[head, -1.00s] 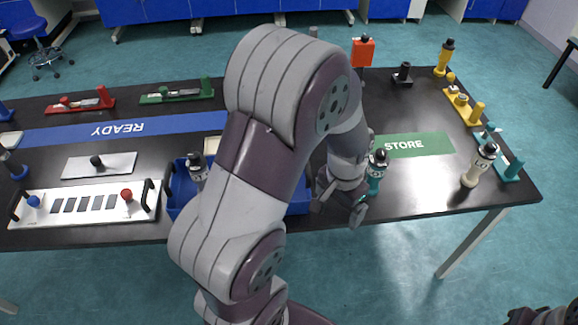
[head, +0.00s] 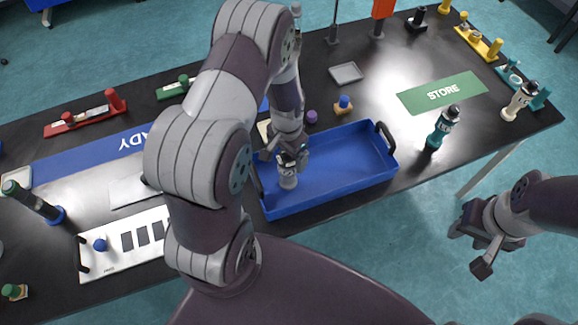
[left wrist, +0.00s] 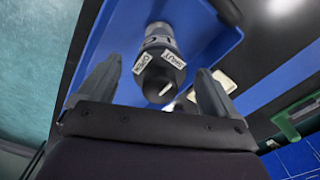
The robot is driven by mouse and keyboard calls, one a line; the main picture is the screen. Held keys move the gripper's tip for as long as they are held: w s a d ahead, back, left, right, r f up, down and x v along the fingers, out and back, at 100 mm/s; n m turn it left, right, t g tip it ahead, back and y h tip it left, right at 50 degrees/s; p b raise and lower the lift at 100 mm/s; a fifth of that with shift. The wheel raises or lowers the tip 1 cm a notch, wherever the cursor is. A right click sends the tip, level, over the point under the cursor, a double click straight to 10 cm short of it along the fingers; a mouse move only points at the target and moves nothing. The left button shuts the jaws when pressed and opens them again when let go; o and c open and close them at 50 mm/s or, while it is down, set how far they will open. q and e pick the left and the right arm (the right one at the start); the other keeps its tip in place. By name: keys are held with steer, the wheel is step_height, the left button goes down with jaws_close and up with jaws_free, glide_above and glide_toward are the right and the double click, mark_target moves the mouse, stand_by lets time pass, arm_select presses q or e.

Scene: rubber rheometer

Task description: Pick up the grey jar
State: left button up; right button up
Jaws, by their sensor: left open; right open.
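The grey jar (head: 288,180) stands upright in the left part of the blue tray (head: 350,192), its dark cap partly hidden by my left gripper. My left gripper (head: 284,156) is open, pointing down at the jar's top. In the left wrist view, the jar (left wrist: 160,52) shows its dark cap with white OPEN and SHUT labels. The cap lies between the spread fingers of the left gripper (left wrist: 158,72), with gaps on both sides. My right gripper (head: 470,245) is open and empty, off the table's front edge at the right.
A teal jar (head: 442,128) stands right of the tray, and a cream jar (head: 519,101) stands further right. The tray has a dark handle (head: 386,137) at its right end. A green STORE mat (head: 442,93) lies clear behind. A white panel (head: 120,250) lies left of the tray.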

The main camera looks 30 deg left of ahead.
mark_target(288, 171)
arm_select(q)
step_height(288, 171, down, 4)
steer(key=shift+a+f+p, duration=0.1)
steer(key=shift+p, duration=0.25)
steer(key=shift+d, duration=0.2)
steer(key=c, duration=1.2)
steer(key=shift+a, duration=0.1)
